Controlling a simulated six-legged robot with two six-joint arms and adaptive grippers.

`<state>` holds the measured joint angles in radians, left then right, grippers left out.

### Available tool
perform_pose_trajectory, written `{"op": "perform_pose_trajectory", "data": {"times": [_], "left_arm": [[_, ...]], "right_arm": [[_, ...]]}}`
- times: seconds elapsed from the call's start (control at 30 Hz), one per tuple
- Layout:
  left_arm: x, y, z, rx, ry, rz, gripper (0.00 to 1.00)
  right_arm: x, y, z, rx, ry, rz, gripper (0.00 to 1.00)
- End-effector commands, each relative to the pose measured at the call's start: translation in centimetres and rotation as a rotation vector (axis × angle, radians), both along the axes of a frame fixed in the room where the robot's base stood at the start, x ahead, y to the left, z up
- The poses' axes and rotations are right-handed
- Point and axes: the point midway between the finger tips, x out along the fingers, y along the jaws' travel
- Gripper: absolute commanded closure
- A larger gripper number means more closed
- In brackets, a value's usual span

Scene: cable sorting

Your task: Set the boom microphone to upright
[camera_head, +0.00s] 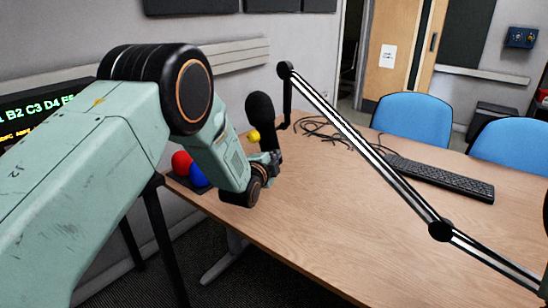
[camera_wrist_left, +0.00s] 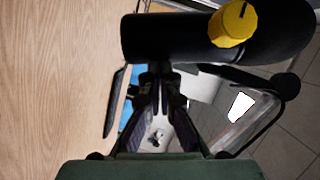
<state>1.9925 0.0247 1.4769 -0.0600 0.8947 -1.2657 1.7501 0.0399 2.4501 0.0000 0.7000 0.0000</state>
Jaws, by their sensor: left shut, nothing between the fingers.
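The boom microphone (camera_head: 260,107) is black, with its round head up and its body leaning slightly left at the top. It hangs by the end of a jointed boom arm (camera_head: 360,145). A yellow knob (camera_head: 253,136) sits on its side. In the left wrist view the microphone (camera_wrist_left: 165,37) lies across the top, with the yellow knob (camera_wrist_left: 233,23) facing the camera. My left gripper (camera_head: 273,158) is by the microphone's lower body, shut and empty. Its fingertips (camera_wrist_left: 160,73) lie just below the microphone body in the wrist view; I cannot tell whether they touch. My right gripper is out of view.
A red ball (camera_head: 181,163) and a blue ball (camera_head: 200,175) sit on the left table edge beside my arm. Loose cables (camera_head: 318,128) and a keyboard (camera_head: 440,178) lie behind the boom. The front middle of the table (camera_head: 320,220) is clear.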

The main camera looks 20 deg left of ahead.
Motion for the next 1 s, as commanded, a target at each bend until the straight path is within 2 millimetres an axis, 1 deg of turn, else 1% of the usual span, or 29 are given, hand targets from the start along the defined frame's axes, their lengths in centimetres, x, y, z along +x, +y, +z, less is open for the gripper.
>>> {"op": "perform_pose_trajectory", "data": {"times": [0.2, 0.4, 0.6, 1.0], "left_arm": [[0.3, 0.6, -1.4, 0.100, -0.059, 0.002, 1.00], [0.6, 1.2, -2.1, 0.194, -0.113, 0.003, 1.00], [0.9, 1.7, -2.3, 0.204, -0.117, 0.002, 1.00], [0.9, 1.6, -2.2, 0.203, -0.117, 0.001, 1.00]], "right_arm": [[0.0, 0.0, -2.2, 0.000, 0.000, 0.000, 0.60], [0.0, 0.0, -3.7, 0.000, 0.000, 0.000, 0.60], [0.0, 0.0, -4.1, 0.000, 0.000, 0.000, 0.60], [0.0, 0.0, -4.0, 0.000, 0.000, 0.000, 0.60]]}}
